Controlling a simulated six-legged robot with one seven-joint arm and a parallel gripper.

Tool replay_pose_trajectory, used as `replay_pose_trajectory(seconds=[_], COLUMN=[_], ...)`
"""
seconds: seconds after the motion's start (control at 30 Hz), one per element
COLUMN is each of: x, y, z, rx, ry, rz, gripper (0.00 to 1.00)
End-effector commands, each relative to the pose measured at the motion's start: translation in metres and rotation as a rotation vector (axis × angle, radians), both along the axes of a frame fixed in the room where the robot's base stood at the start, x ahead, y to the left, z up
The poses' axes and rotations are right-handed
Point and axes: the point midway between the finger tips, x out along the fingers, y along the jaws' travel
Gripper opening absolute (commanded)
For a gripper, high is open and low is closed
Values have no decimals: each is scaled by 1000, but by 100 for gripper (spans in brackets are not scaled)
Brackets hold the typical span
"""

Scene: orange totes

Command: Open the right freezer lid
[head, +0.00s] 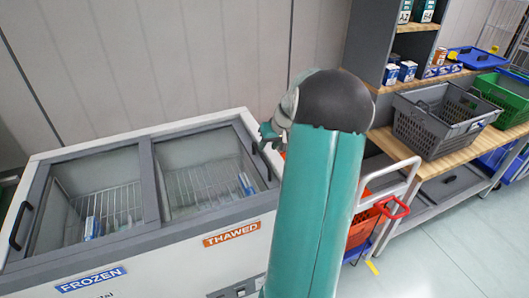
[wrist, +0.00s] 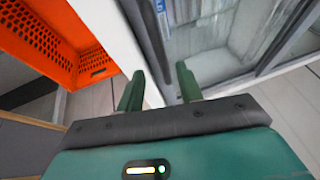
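The chest freezer (head: 150,262) has two glass lids in dark grey frames. The right lid (head: 205,165), above the orange THAWED label (head: 231,234), looks closed; a wire basket shows through its glass. The left lid (head: 95,195) is above the blue FROZEN label. My gripper (head: 268,132) is at the right lid's right edge, partly hidden behind my teal arm. In the wrist view my gripper (wrist: 160,82) has its two green fingers apart with nothing visible between them. The fingers point at the freezer's white rim (wrist: 118,35) and grey lid frame (wrist: 150,45). I cannot tell whether they touch.
A wooden shelf unit (head: 440,150) holds a grey crate (head: 437,125) and a green crate (head: 500,95). The floor (head: 430,255) at front right is clear.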

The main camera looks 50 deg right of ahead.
Motion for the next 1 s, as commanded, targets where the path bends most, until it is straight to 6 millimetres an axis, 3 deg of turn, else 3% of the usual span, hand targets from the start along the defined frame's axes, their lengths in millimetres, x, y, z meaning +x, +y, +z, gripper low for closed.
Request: replay_pose_trajectory(seconds=[0.1, 0.3, 0.63, 0.83, 1.0], x=[10, 20, 22, 22, 22], y=[0, -1, -2, -2, -2], z=[-21, -42, -45, -45, -45], rx=[3, 1, -1, -1, 0], ry=[0, 0, -1, -1, 0], rz=[2, 1, 1, 1, 1], gripper=[36, 36, 36, 0, 0])
